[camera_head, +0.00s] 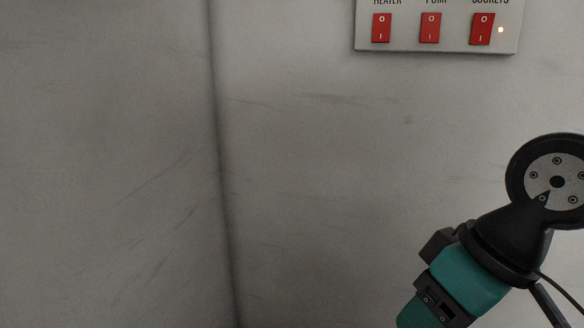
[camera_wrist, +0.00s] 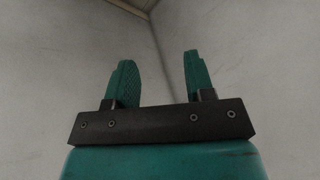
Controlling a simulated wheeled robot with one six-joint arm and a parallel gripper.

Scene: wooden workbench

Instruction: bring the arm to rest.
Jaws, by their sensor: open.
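My gripper (camera_wrist: 158,78) shows in the wrist view, with two green fingers standing apart on a black bar. Nothing is between the fingers, and it is open and empty.
A switch panel (camera_head: 440,46) with three red rocker switches is on the wall at the upper right of the head view. Its labels are partly cut off; a small light glows beside the right switch, marked SOCKETS. The grey wall (camera_head: 100,150) on the left is bare.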

